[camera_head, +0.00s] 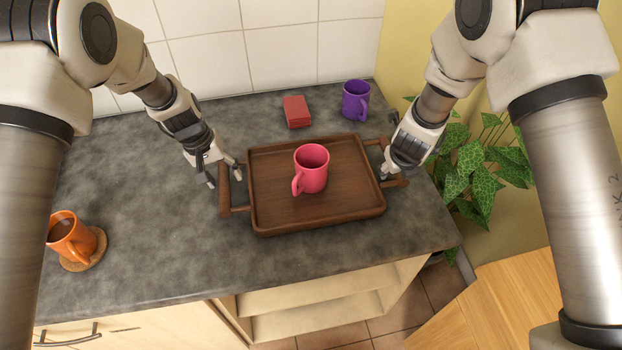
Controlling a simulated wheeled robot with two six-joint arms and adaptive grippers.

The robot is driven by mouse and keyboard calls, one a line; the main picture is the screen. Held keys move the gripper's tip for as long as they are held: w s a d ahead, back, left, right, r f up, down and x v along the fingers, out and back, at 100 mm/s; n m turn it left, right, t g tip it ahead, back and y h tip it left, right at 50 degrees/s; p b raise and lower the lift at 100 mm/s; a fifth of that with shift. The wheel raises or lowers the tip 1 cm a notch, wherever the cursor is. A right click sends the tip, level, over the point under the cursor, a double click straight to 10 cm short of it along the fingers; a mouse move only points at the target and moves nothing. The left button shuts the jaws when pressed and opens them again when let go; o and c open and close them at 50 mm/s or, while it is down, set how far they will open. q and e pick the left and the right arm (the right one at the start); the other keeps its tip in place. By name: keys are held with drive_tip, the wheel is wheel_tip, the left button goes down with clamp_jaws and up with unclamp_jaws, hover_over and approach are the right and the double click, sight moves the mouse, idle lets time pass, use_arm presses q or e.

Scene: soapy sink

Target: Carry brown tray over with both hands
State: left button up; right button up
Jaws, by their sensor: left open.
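The brown tray (275,212) lies flat on the dark counter with a pink mug (312,170) standing upright near its middle. It has a bar handle at each short side. My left gripper (226,177) is open at the tray's left handle (225,195), its fingers spread about the handle's far end. My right gripper (388,170) is at the tray's right handle and covers part of it. Its fingertips are small and partly hidden, so I cannot tell whether it grips the handle.
A red box (297,111) and a purple mug (355,100) stand behind the tray. An orange mug (72,237) sits on a round coaster at the left. A leafy plant (478,170) is beyond the counter's right edge. The counter between the orange mug and tray is clear.

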use_arm(q)
drive_tip(key=shift+d+f, duration=0.1)
drive_tip(key=shift+f, duration=0.1)
use_arm(e)
drive_tip(key=shift+w+d+f, duration=0.1)
drive_tip(key=shift+f, duration=0.2)
use_arm(q)
drive_tip(key=shift+c, duration=0.4)
use_arm(e)
drive_tip(key=shift+r, duration=0.1)
drive_tip(key=shift+c, duration=0.4)
use_arm(q)
clamp_jaws()
use_arm(e)
clamp_jaws()
use_arm(q)
drive_tip(key=shift+r, duration=0.1)
